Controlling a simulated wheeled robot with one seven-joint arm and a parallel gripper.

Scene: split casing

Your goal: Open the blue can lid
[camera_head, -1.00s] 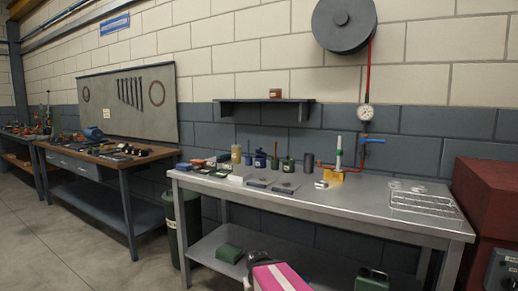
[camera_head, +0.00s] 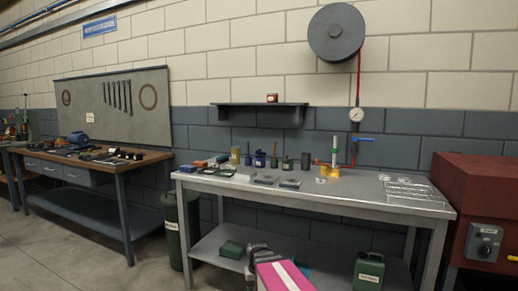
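A small blue can (camera_head: 260,159) stands among other containers on the metal workbench (camera_head: 350,193), left of its middle and toward the back. It looks upright with something on top, but it is too small to tell how its lid sits. My arm shows at the bottom centre as a pink and white link with a dark end part, my gripper (camera_head: 257,253). It is in front of the bench, below the top and well apart from the can. Its fingers cannot be made out.
A dark green canister (camera_head: 305,161) and a yellowish jar (camera_head: 235,154) stand near the can. A yellow-based stand (camera_head: 329,171) and a wire rack (camera_head: 412,190) are further right. A red cabinet (camera_head: 475,195) flanks the bench. The bench's front right is clear.

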